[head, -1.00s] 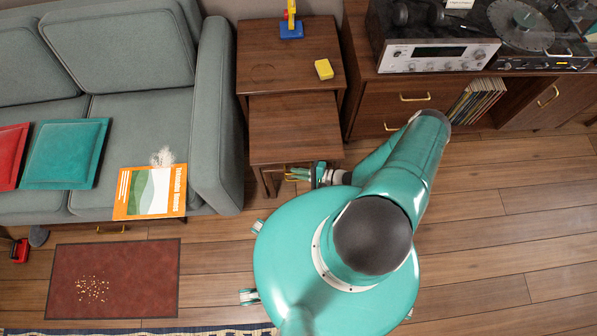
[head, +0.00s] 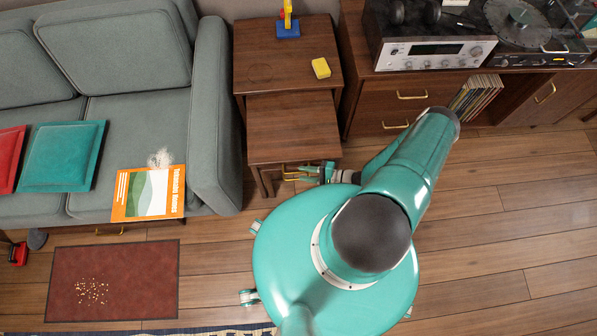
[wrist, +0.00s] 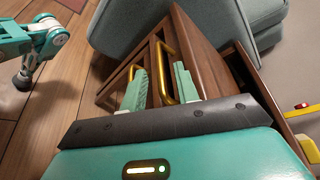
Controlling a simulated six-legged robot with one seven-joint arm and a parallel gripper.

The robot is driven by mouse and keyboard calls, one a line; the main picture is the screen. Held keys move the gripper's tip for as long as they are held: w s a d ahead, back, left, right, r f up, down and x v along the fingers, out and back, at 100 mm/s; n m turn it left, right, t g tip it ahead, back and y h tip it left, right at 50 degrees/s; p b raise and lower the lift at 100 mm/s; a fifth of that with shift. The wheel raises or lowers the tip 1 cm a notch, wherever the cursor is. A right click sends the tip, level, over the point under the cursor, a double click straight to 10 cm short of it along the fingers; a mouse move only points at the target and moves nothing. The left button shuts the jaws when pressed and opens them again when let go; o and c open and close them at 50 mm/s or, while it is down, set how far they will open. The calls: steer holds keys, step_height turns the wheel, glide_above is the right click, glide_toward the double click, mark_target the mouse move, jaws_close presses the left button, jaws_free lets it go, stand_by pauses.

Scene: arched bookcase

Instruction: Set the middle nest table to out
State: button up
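The nest tables are brown wood. The middle nest table (head: 293,128) extends forward from under the largest table (head: 270,75) in the head view, its top partly covered by it. My gripper (head: 308,171) is low at the front of the nest, just past the middle table's front edge. In the wrist view, my gripper's two teal fingers (wrist: 160,88) are apart, on either side of a brass handle (wrist: 168,62). I cannot tell whether they touch it. A second brass handle (wrist: 132,71) is beside the left finger. Which table each handle belongs to is unclear.
A yellow sponge (head: 321,68) and a blue-based toy (head: 288,28) are on the largest table. A grey sofa (head: 217,120) stands close on the left. A wooden cabinet (head: 370,105) with stereo gear stands on the right. Wood floor (head: 500,225) is free at right.

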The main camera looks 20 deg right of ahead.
steer(key=v, duration=1)
steer(key=shift+d, duration=0.1)
